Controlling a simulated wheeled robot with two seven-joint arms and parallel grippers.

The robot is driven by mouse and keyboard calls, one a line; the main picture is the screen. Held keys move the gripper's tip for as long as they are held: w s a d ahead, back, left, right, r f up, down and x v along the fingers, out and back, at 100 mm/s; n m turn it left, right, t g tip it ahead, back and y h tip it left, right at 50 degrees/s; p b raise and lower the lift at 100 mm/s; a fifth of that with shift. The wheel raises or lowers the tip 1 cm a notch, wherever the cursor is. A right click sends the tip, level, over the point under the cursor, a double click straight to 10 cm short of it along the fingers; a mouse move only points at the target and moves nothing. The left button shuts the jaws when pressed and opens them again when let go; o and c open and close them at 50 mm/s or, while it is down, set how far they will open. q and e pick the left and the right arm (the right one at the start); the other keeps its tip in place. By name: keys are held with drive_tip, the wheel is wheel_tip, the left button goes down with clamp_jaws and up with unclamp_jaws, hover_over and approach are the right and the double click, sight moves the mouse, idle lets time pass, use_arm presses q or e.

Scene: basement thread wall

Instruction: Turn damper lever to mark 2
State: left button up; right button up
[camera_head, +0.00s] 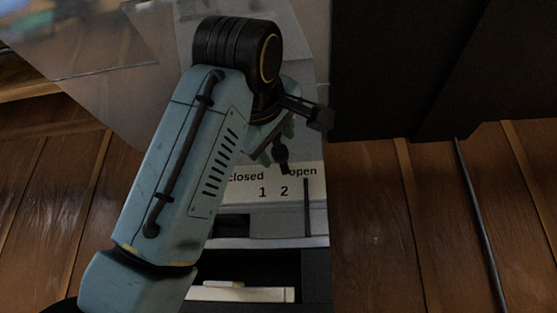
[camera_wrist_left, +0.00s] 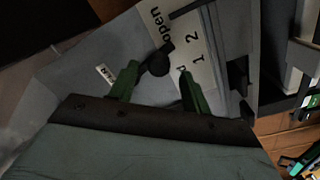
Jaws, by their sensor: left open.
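The damper lever (camera_head: 281,153) shows as a black round knob on a short dark stem, above a white label (camera_head: 250,190) reading "closed", "1", "2" and "open". The stem end lies near the upper side of the label, roughly above the 2; its exact mark is hard to tell. My left gripper (camera_head: 276,146) has its green fingers at the knob, partly hidden by my wrist. In the left wrist view the knob (camera_wrist_left: 158,65) sits between the two spread fingertips, with visible space on both sides. Whether a finger touches it is unclear. My right gripper is not in view.
A dark vertical bar (camera_head: 307,207) stands below "open". Under the label is a dark open recess with a pale block (camera_head: 240,293). A large black cabinet (camera_head: 400,70) is at the upper right. A dark cable (camera_head: 480,225) runs over the wooden planks.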

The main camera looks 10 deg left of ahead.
use_arm(q)
drive_tip(key=s+b, duration=0.2)
drive_tip(key=s, duration=0.6)
drive_tip(key=shift+s+f, duration=0.15)
drive_tip(key=shift+s, duration=0.15)
